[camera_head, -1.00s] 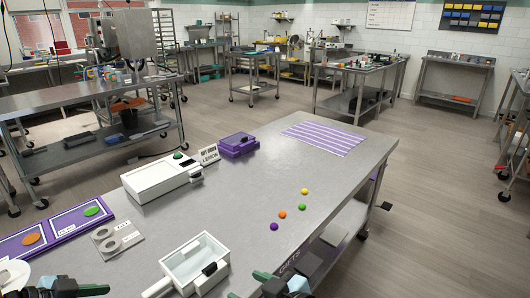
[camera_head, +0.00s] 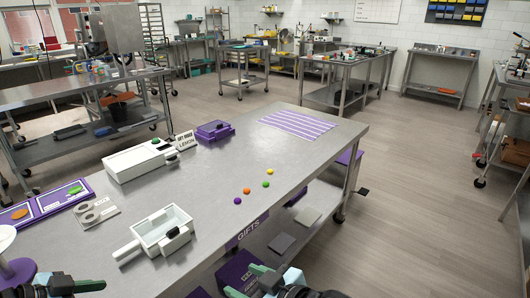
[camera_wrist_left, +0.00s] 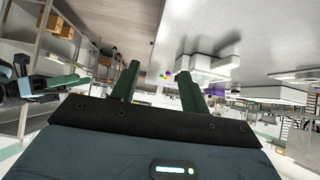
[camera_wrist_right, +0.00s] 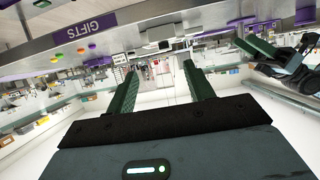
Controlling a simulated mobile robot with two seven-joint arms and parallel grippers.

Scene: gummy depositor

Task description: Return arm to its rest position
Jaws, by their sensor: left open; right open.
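My right gripper (camera_head: 243,280) shows at the bottom edge of the head view, beside the near edge of the steel table (camera_head: 225,185). Its green fingers are apart and empty in the right wrist view (camera_wrist_right: 160,76). My left gripper (camera_head: 88,286) is at the bottom left of the head view, low in front of the table. Its fingers are apart with nothing between them in the left wrist view (camera_wrist_left: 158,78). Most of both arms is out of view.
On the table stand a white handled tray (camera_head: 165,236), a white box device (camera_head: 138,162), a purple device (camera_head: 214,131), several coloured gummies (camera_head: 246,191) and a striped mat (camera_head: 300,124). Purple bins (camera_head: 238,272) sit below the GIFTS label (camera_head: 252,230). The floor at right is clear.

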